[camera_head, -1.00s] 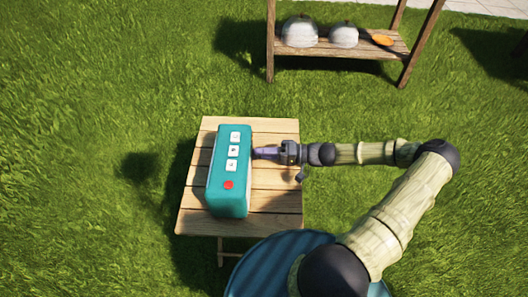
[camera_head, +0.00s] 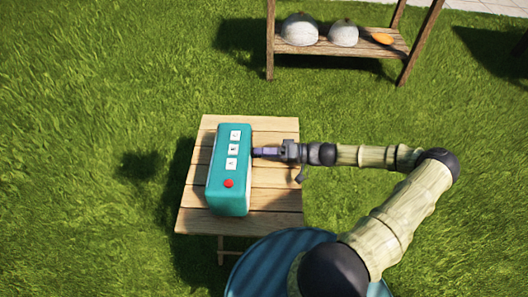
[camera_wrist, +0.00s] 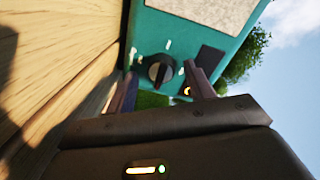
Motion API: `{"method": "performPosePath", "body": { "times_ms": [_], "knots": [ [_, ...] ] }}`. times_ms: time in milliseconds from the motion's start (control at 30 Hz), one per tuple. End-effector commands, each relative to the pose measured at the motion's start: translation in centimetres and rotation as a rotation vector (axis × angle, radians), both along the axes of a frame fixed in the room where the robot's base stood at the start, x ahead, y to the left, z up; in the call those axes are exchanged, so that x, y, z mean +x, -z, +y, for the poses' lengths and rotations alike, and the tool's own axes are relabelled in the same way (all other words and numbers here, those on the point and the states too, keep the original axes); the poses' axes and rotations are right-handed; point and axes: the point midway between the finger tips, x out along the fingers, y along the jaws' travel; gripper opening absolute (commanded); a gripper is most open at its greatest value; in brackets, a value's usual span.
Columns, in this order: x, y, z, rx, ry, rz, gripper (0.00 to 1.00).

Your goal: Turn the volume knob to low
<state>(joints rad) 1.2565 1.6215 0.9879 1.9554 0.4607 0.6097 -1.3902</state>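The teal radio box (camera_head: 230,200) stands on a small wooden table, with several white buttons and a red button on top. Its side panel faces my gripper and shows in the wrist view (camera_wrist: 150,38). The volume knob (camera_wrist: 158,70) is a dark round knob with a raised grip bar, surrounded by pale tick marks. An orange crescent mark glows at its lower right. My gripper (camera_wrist: 160,71) is open, with one finger on each side of the knob and gaps showing between. Whether the fingertips reach past the knob's face is unclear. In the head view the knob is hidden.
The slatted wooden table (camera_head: 275,200) has bare room in front of and behind the box. A wooden shelf (camera_head: 350,48) with two grey domed objects and an orange one stands at the back right. Grass surrounds everything.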

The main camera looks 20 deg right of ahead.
Motion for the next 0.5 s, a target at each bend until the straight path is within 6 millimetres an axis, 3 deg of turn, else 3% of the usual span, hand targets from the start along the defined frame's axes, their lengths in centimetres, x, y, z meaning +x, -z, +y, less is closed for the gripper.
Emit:
{"method": "performPosePath", "body": {
  "times_ms": [267,500],
  "knots": [
    [0.0,-0.1,0.0,0.002,-0.001,-0.001,0.53],
    [-0.7,-0.3,-2.1,0.0,0.002,-0.001,0.53]
  ]
}}
